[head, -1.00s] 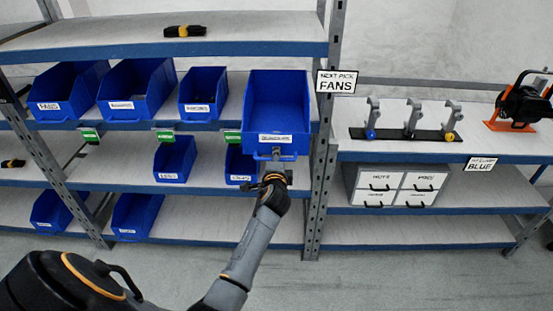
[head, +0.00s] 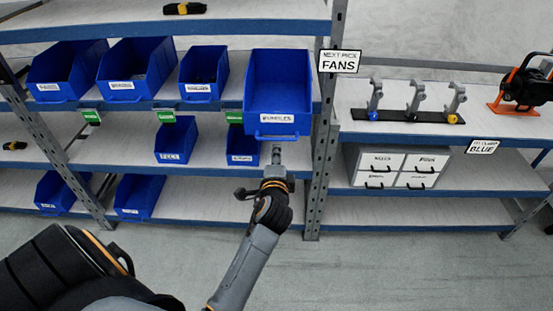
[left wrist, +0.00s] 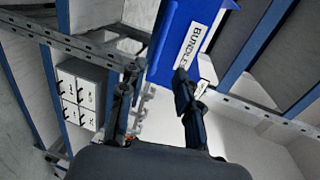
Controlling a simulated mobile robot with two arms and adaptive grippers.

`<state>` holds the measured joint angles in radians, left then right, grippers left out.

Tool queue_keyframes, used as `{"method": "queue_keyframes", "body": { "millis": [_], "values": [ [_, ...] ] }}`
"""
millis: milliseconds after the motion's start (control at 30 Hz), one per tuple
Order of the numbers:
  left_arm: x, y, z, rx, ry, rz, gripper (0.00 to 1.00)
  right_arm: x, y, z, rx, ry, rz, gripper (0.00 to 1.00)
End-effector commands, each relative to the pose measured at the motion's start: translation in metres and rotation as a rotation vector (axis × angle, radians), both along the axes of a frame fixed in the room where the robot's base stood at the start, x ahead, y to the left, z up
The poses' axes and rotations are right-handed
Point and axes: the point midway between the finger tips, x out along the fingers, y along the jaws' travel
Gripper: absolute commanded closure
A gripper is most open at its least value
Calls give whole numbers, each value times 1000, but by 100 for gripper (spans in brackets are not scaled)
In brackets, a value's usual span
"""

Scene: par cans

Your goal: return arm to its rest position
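My left arm reaches up from the bottom of the head view. Its gripper (head: 277,152) is just below and in front of the handle of a large blue bin (head: 278,90) labelled BUNDLES. A small gap shows between the gripper and the handle. In the left wrist view the two dark fingers of the gripper (left wrist: 157,88) stand apart with nothing between them. The blue bin (left wrist: 183,50) is ahead of them, its label near the right finger. The bin sits on the middle shelf, jutting over its front edge. My right gripper is not in view.
A metal rack post (head: 325,130) stands right of the arm. Several blue bins fill the shelves at left. A grey drawer unit (head: 398,167) and a black rail with clamps (head: 410,115) are on the right shelves. The floor in front is clear.

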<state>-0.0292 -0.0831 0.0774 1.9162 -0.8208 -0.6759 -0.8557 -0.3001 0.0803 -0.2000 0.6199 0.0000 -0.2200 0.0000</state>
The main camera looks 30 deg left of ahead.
Motion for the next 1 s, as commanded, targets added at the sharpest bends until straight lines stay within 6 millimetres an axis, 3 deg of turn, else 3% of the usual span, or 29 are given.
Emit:
{"method": "queue_keyframes", "body": {
  "millis": [567,667,767,867,1000],
  "values": [
    [-3,-2,1,0,1,1,67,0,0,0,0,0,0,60],
    [-3,-4,-8,-12,9,-6,67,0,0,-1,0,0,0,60],
    [-1,-14,-40,-62,42,-32,67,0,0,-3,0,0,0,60],
    [-3,-33,-100,-161,101,-72,67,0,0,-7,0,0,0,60],
    [-25,-64,-201,-345,207,-106,67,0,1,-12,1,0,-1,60]
  ]
}}
